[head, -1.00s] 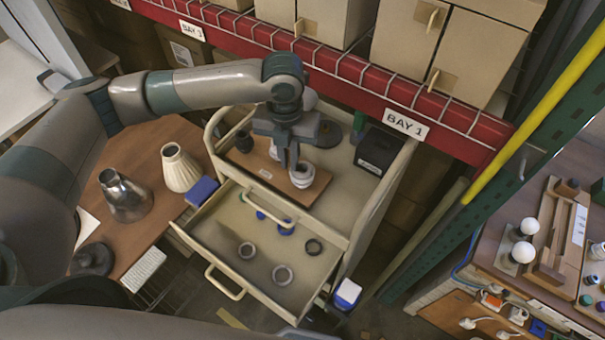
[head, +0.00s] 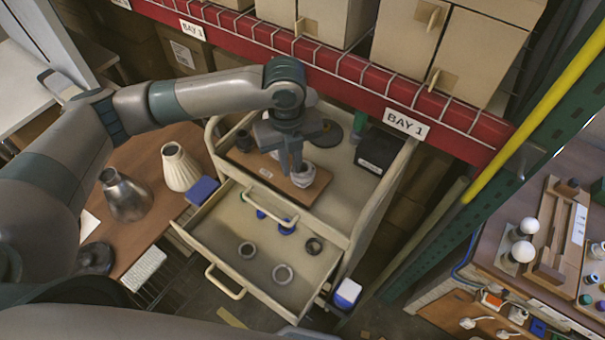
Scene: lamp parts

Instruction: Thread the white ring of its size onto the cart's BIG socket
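The cart (head: 345,205) has a wooden board (head: 262,172) on its top. A dark socket (head: 243,141) stands at the board's left end. A white round piece (head: 304,176) stands at the right end, where the big socket appears to be; I cannot tell the white ring from the socket there. My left gripper (head: 291,171) points down, its fingertips just beside the left of this white piece. The finger gap is too small to judge. My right gripper does not show.
The cart's open drawer (head: 215,228) holds two pale grey rings (head: 247,250) (head: 283,274), a dark ring (head: 314,246) and blue pieces (head: 287,227). A black box (head: 379,150) and a dark disc (head: 328,134) stand on the cart top. A red shelf beam (head: 350,68) runs behind.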

